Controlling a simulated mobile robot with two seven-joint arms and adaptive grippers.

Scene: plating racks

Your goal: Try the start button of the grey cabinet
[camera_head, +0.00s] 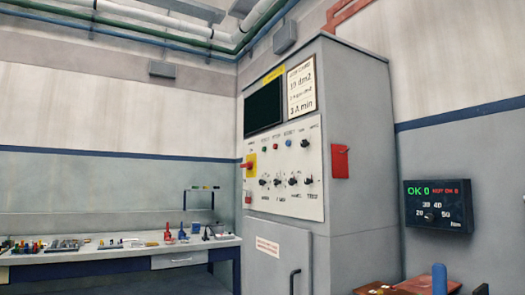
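The tall grey cabinet (350,120) stands right of the middle in the head view. Its front carries a pale control panel (285,205) with a top row of small controls: a green one (264,149), a red one (276,148), a blue one (288,143) and a dark knob (304,143). Several black knobs sit below. The labels are too small to tell which is the start button. A red switch on a yellow plate (250,165) is at the panel's left edge. The screen (262,108) above is dark. Neither of my grippers is in view.
A workbench (165,262) with small tools and parts runs along the left wall. A black wall display (438,207) with green and red text hangs at the right. A brown surface (412,286) with a blue upright object (439,279) is at the lower right.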

